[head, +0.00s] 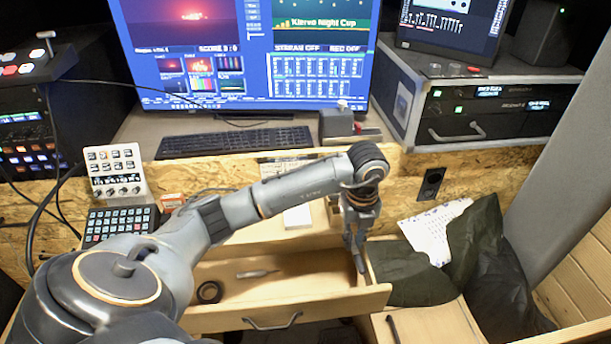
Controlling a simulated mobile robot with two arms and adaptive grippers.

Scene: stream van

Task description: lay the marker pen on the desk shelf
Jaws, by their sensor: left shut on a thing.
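My left gripper (358,240) reaches in from the left and points down over the right end of the open drawer (225,318). It is shut on a slim dark thing, which looks like the marker pen (360,263), pointing downward; the fingers hide its upper part. Inside the drawer lie a slim grey pen-like tool (257,274) and a black ring (209,292). The raised desk shelf (150,128) runs behind a rough wood-chip front, holding the keyboard (234,141) and the monitor (240,50). My right gripper is not in view.
A black device with a red part (340,122) stands right of the keyboard. A rack case (480,105) fills the shelf's right end. A button panel (115,170) and a keypad (122,222) stand at left. Dark bags (480,250) lie right of the drawer.

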